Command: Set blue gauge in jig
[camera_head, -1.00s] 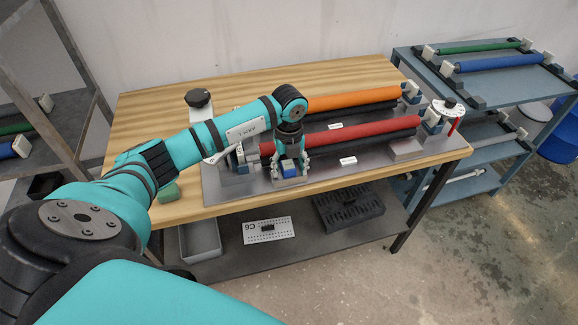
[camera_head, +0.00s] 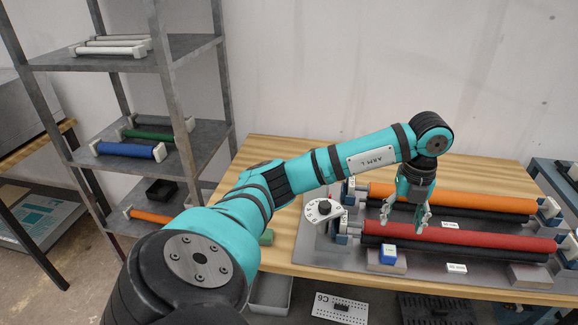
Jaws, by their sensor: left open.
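The blue gauge (camera_head: 389,255), a small blue block with a pale face, stands at a low grey block, the jig (camera_head: 379,266), at the front of the machine plate. I cannot tell how deeply it sits in it. My left gripper (camera_head: 403,222) points down above and slightly behind the gauge, with its fingers spread, empty and apart from it. My right gripper is not in view.
A shelf (camera_head: 200,50) with spare rollers is at left. A grey bin (camera_head: 270,294) sits below.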

